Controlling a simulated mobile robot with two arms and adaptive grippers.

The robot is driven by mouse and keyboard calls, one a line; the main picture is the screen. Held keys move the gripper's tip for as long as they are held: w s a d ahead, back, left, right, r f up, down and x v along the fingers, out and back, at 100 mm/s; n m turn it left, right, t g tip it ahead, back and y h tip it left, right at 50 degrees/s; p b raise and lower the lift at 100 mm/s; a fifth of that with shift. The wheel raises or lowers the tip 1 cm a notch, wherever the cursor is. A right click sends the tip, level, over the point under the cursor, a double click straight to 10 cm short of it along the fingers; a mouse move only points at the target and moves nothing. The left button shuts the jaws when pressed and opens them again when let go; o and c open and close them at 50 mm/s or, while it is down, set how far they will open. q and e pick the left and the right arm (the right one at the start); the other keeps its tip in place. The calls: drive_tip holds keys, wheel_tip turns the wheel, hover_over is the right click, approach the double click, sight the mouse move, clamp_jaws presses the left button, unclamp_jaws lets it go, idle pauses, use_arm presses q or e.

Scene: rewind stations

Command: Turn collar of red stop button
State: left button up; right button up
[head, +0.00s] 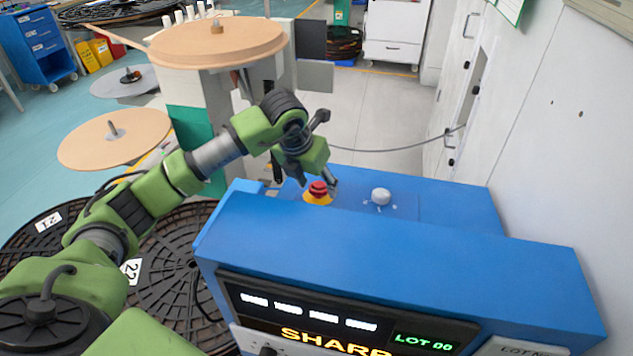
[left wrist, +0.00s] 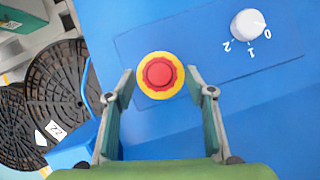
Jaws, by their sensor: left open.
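The red stop button (head: 318,188) with its yellow collar (head: 316,199) sits on the blue panel of the machine (head: 400,243). In the left wrist view the red button (left wrist: 159,74) and its yellow ring (left wrist: 161,93) lie just beyond and between my left gripper's fingertips (left wrist: 159,82). My left gripper (head: 318,183) is open, with one finger on each side of the button. I see a gap between each finger and the collar in the wrist view. My right gripper is not in view.
A white rotary knob (head: 381,196) marked 0, 1, 2 stands right of the button; it also shows in the left wrist view (left wrist: 247,25). Black reels (head: 165,260) lie left of the machine. A white cabinet wall (head: 560,120) rises at the right, with a cable (head: 400,150) behind the machine.

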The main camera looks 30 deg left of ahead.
use_arm(q)
drive_tip(key=shift+w+f, duration=0.1)
drive_tip(key=shift+f, duration=0.15)
drive_tip(key=shift+c, duration=0.4)
drive_tip(key=c, duration=1)
drive_tip(key=shift+c, duration=0.2)
drive_tip(key=shift+a+f+m+h+b, duration=0.15)
drive_tip(key=shift+m+h+b, duration=0.25)
drive_tip(key=shift+m+b, duration=0.3)
drive_tip(key=shift+a+m+h+b, duration=0.1)
drive_tip(key=shift+m+h+b, duration=0.4)
drive_tip(key=shift+m+b, duration=0.45)
drive_tip(key=shift+w+a+r+m+g+h+b, duration=0.1)
drive_tip(key=shift+m+g+h+b, duration=0.3)
drive_tip(key=shift+m, duration=0.5)
drive_tip(key=shift+w+r+m+g+h+b, duration=0.1)
drive_tip(key=shift+m+g+h, duration=0.1)
drive_tip(key=shift+m+h, duration=0.5)
drive_tip(key=shift+m, duration=0.35)
